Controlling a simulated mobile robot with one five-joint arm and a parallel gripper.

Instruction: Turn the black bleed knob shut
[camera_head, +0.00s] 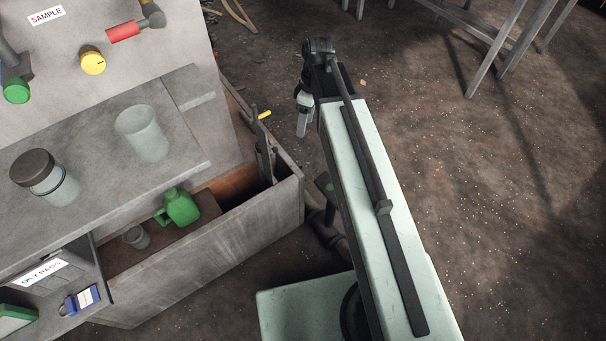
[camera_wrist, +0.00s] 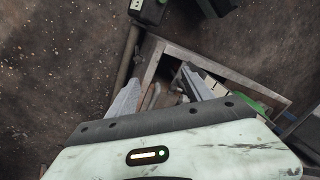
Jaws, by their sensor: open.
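I cannot make out a black bleed knob in either view. At the upper left of the head view, the grey panel (camera_head: 110,80) carries a green knob (camera_head: 16,90), a yellow knob (camera_head: 92,62) and a red-handled lever (camera_head: 124,32) beside a SAMPLE label. My gripper (camera_head: 302,122) hangs at the end of my extended arm, over the floor to the right of the panel and apart from it. In the wrist view my gripper (camera_wrist: 160,75) has its two fingers spread with nothing held. Below them, the wooden-edged bin shows, partly hidden.
A shelf (camera_head: 100,175) holds a dark-lidded jar (camera_head: 45,177) and an empty clear jar (camera_head: 142,133). Below it, an open bin (camera_head: 235,245) holds a green jug (camera_head: 178,207), a grey cup (camera_head: 136,237) and upright tools. Metal table legs (camera_head: 495,50) stand at upper right; floor on the right is clear.

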